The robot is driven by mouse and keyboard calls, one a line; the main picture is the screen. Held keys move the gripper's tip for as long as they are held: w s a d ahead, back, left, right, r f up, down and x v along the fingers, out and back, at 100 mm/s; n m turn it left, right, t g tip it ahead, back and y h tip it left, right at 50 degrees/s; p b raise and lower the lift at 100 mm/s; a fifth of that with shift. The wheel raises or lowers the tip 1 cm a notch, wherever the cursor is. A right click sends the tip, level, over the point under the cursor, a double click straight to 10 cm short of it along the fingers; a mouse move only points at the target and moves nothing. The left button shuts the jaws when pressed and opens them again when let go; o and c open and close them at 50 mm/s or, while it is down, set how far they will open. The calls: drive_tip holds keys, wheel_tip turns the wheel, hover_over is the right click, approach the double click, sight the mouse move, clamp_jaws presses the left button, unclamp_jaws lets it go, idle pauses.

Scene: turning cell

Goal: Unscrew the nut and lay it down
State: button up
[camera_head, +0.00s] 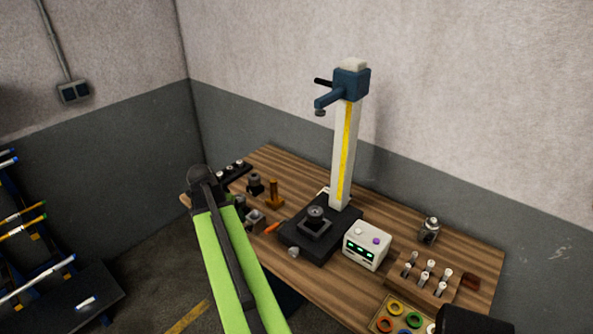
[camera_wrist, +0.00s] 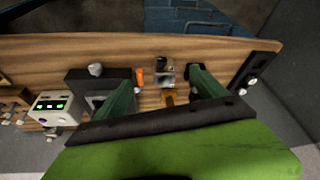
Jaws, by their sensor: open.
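I cannot clearly make out the nut on its thread; small parts blur together. A grey block fixture (camera_head: 255,218) stands on the bench left of the black stand base, and it also shows in the wrist view (camera_wrist: 165,71). A brass-coloured post (camera_head: 274,194) stands behind it and shows in the wrist view (camera_wrist: 168,97). A dark fixture with a round top (camera_head: 255,185) stands farther left. My gripper (camera_wrist: 164,84) is open and empty above the bench, its green fingers apart on either side of the grey block and brass post in the picture.
The wooden bench (camera_head: 400,280) carries a tall column stand (camera_head: 345,150) on a black base (camera_head: 297,240), a white box with green displays (camera_head: 367,246), several small levers (camera_head: 428,276) and coloured rings (camera_head: 395,307). An orange piece (camera_wrist: 140,77) lies beside the base. A wall stands behind.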

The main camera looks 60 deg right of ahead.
drive_tip(key=s+d+r+m+g+p, duration=0.15)
drive_tip(key=s+d+r+p, duration=0.35)
drive_tip(key=s+d, duration=0.55)
drive_tip(key=r+m, duration=0.2)
drive_tip(key=m, duration=0.1)
hover_over(315, 211)
drive_tip(key=w+a, duration=0.2)
drive_tip(key=a, duration=0.4)
drive_tip(key=b+x, duration=1.5)
drive_tip(key=x, duration=0.1)
drive_tip(key=shift+s+a+f, duration=0.1)
drive_tip(key=shift+s+f, duration=0.1)
drive_tip(key=shift+f, duration=0.1)
drive_tip(key=shift+r, duration=0.1)
drive_tip(key=shift+c, duration=0.2)
drive_tip(key=c, duration=1.6)
drive_tip(key=shift+o, duration=0.2)
drive_tip(key=n+t, duration=0.1)
drive_tip(key=n, duration=0.3)
drive_tip(key=shift+s+a, duration=0.1)
drive_tip(key=n+t, duration=0.2)
drive_tip(key=n, duration=0.3)
